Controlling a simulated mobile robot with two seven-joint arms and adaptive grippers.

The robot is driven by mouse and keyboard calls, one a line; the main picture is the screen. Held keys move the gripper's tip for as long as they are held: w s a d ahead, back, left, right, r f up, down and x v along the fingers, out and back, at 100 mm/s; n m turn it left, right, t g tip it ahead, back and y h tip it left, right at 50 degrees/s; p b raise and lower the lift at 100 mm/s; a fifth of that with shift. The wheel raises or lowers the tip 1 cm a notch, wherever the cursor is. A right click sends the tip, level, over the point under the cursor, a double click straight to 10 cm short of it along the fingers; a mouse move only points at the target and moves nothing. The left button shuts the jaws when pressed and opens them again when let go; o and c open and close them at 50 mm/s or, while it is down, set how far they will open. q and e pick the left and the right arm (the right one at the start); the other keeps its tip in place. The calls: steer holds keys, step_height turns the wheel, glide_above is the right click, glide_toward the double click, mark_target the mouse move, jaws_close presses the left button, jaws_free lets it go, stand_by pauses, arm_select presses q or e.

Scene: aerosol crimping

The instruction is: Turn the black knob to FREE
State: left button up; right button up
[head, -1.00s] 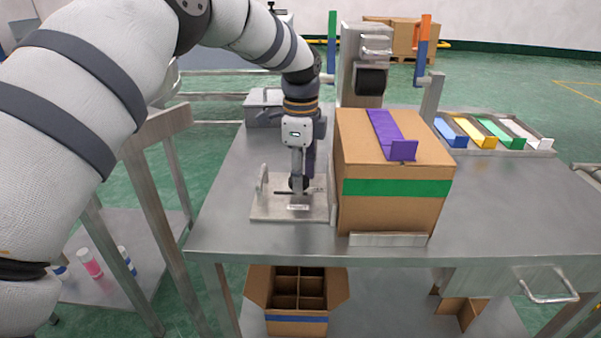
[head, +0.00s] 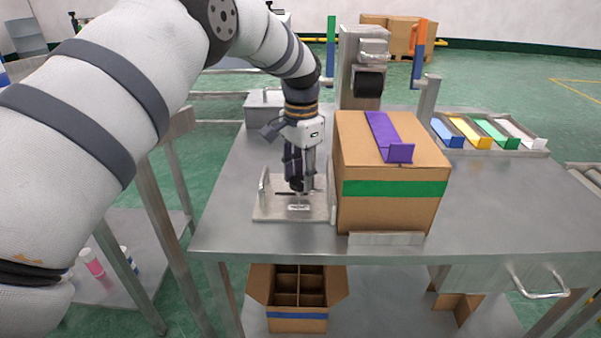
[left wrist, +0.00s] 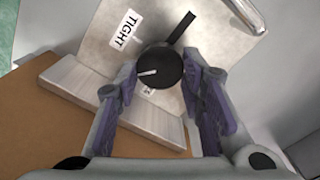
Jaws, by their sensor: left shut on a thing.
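The black knob (left wrist: 160,66) sits on a pale metal plate (left wrist: 98,45), which lies on the bench in the head view (head: 266,210). A short white line on the knob's top points left in the left wrist view. A black bar runs from beside the knob to the upper right. A white label reading TIGHT (left wrist: 125,30) is above left of the knob. A second small label below it is mostly hidden. My left gripper (head: 297,186) points down at the plate, its purple-padded fingers shut on the knob from both sides. My right gripper is out of view.
A cardboard box (head: 392,205) with a purple holder (head: 388,136) on top stands close to the plate's right. A metal press column (head: 350,85) rises behind. Coloured trays (head: 487,133) lie at the right. The bench's front left is clear.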

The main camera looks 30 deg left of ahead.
mark_target(300, 179)
arm_select(q)
steer(key=n, duration=0.4)
steer(key=shift+a+n, duration=0.15)
steer(key=shift+n, duration=1.75)
steer(key=shift+f+n, duration=0.1)
steer(key=shift+n, duration=0.2)
steer(key=o, duration=1.1)
steer(key=shift+o, duration=0.2)
step_height(300, 179, up, 12)
